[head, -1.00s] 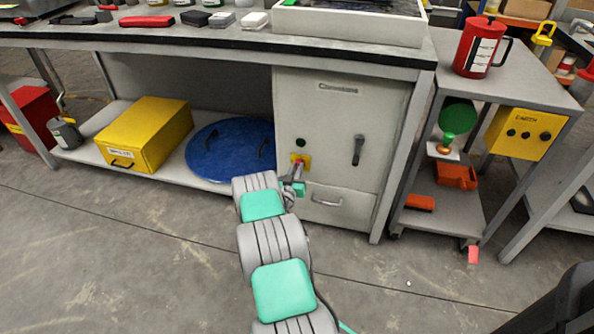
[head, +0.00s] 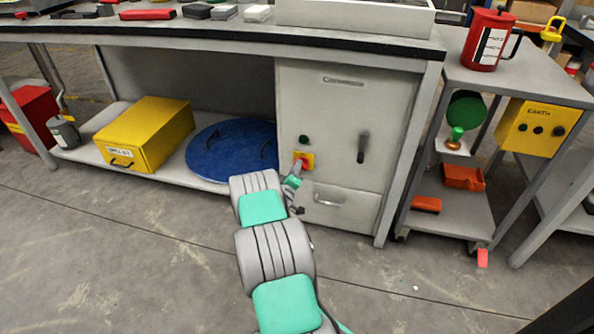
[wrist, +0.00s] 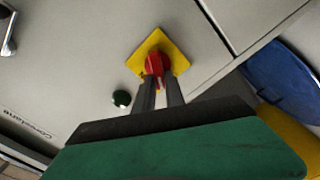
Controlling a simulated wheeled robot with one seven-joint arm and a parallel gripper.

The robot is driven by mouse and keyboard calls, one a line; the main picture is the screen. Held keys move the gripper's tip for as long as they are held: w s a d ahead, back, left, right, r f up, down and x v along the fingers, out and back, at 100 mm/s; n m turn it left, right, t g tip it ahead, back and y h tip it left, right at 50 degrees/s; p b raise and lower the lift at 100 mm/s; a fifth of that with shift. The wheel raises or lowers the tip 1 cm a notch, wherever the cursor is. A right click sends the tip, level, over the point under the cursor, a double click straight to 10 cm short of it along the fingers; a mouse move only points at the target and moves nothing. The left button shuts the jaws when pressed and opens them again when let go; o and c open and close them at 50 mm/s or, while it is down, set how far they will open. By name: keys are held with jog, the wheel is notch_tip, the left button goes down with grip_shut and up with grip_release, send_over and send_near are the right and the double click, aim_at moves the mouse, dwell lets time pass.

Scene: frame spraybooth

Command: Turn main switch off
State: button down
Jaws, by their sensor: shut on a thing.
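The main switch is a red rotary knob (wrist: 154,63) on a square yellow plate (wrist: 178,59), set in the grey cabinet's front. In the head view the yellow plate (head: 309,160) shows just beyond my gripper (head: 298,167). In the wrist view my gripper (wrist: 160,84) has its two dark fingers at the red knob, shut on it. The fingers hide part of the knob. The wrist is turned, so the plate looks like a tilted diamond in that view.
A green round button (wrist: 121,98) sits beside the switch. The cabinet (head: 340,110) also has a dark door handle (head: 363,147) and a drawer pull (head: 330,200). A blue round lid (head: 225,150) and a yellow box (head: 150,130) lie on the shelf to the left.

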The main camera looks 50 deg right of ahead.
jog(key=n, duration=0.2)
jog(key=n+b, duration=0.1)
jog(key=n, duration=0.3)
jog(key=shift+w+f, duration=0.15)
jog(key=shift+f, duration=0.2)
dwell(0.4)
jog(key=c, duration=1.4)
grip_release()
jog(key=shift+a, duration=0.1)
jog(key=p+v, duration=0.1)
jog(key=v, duration=0.6)
jog(key=shift+a+p, duration=0.35)
jog(key=shift+a, duration=0.05)
